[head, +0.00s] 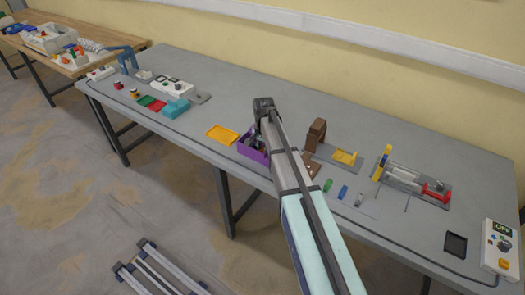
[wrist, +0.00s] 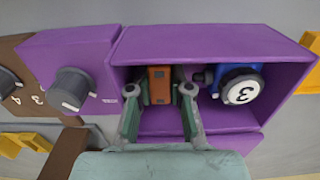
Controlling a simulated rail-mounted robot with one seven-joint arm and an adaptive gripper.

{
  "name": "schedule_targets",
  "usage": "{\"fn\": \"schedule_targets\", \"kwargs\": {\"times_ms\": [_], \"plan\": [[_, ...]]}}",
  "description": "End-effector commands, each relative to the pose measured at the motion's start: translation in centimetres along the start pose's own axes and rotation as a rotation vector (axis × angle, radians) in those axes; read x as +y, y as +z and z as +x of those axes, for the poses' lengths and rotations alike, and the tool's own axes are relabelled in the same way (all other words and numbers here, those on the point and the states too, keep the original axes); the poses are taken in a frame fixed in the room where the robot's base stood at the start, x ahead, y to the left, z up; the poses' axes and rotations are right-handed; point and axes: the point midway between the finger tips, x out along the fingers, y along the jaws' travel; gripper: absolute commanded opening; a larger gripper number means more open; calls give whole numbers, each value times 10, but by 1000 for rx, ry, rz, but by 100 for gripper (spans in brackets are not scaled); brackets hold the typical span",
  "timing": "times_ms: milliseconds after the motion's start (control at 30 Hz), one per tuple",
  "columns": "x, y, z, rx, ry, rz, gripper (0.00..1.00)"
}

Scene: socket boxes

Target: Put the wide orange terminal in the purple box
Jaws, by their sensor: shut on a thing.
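The purple box (head: 251,152) stands on the grey table, just under my gripper in the head view. In the wrist view the purple box (wrist: 215,42) is open toward the camera, and a dark knob (wrist: 72,90) sits on its left panel. My gripper (wrist: 162,90) reaches into the opening, shut on the orange terminal (wrist: 160,85) between its two fingers. The terminal is inside the box outline; whether it touches the floor of the box I cannot tell. In the head view my arm hides the gripper's fingertips and the terminal.
A blue part with a white round face marked 3 (wrist: 242,90) occupies the right side of the box. A yellow tray (head: 222,133) lies left of the box. A brown stand (head: 317,133) is close on the right. Small green and blue pieces (head: 343,191) lie in front.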

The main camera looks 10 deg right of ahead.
Motion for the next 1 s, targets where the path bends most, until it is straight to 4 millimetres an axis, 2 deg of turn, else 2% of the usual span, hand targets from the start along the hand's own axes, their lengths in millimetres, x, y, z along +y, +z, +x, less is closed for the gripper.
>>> {"fn": "schedule_targets", "kwargs": {"times_ms": [33, 267, 300, 367, 533, 567, 600, 833, 1000], "plan": [[9, 1, 4, -4, 16, 4, 0], [10, 2, 5, -5, 17, 5, 0], [10, 2, 5, -5, 17, 5, 30], [10, 2, 5, -5, 17, 5, 48], [11, 2, 6, -6, 17, 6, 48], [11, 2, 6, -6, 18, 6, 31], [11, 2, 6, -6, 18, 6, 34], [11, 2, 4, -6, 18, 7, 34], [11, 2, -6, -5, 16, 7, 34]]}}
